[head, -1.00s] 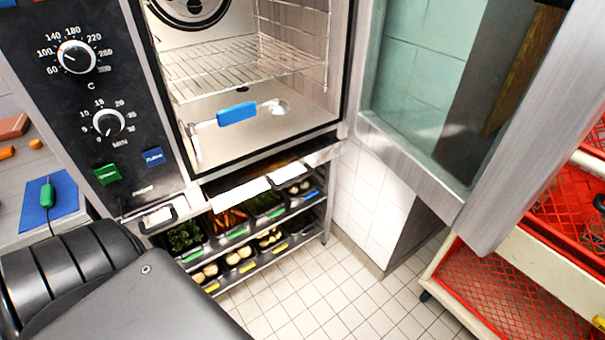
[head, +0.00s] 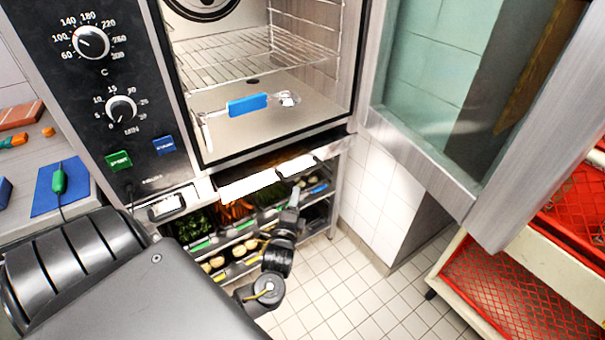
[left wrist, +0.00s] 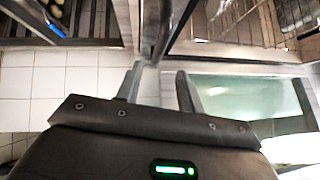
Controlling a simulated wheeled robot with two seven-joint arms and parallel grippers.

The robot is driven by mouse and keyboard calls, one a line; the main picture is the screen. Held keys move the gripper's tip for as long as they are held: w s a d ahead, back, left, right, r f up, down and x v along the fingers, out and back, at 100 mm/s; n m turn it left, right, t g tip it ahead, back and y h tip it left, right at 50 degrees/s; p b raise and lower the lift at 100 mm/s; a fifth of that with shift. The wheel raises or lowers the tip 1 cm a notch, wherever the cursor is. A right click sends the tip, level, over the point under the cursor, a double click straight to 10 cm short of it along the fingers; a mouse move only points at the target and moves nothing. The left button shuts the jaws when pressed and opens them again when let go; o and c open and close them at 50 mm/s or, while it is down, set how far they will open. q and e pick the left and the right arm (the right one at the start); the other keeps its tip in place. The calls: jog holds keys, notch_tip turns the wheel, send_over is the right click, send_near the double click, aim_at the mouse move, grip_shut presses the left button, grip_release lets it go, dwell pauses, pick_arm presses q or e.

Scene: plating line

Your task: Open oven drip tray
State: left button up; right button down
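The oven's drip tray sits below the oven chamber. In the head view its light metal front edge (head: 248,187) shows, with a narrow dark gap above it. My left gripper (head: 297,192) is just below and in front of the right part of that front, pointing up at it. I cannot tell whether it touches. In the left wrist view its two fingers (left wrist: 160,85) stand apart with nothing visible between them. The oven (head: 265,110) stands with its glass door (head: 440,90) swung open to the right. My right gripper is not in view.
A blue-handled utensil (head: 248,104) lies on the chamber floor under a wire rack (head: 230,62). Below the drip tray, shelves hold several containers of vegetables (head: 235,210). A trolley with red mesh (head: 510,290) stands at the right. The tiled floor (head: 350,290) between is clear.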

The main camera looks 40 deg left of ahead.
aim_at(303, 171)
pick_arm(q)
jog(key=x, duration=1)
jog(key=shift+w+a+f, duration=0.1)
jog(key=shift+w+a, duration=0.05)
jog(key=shift+w, duration=0.25)
grip_shut()
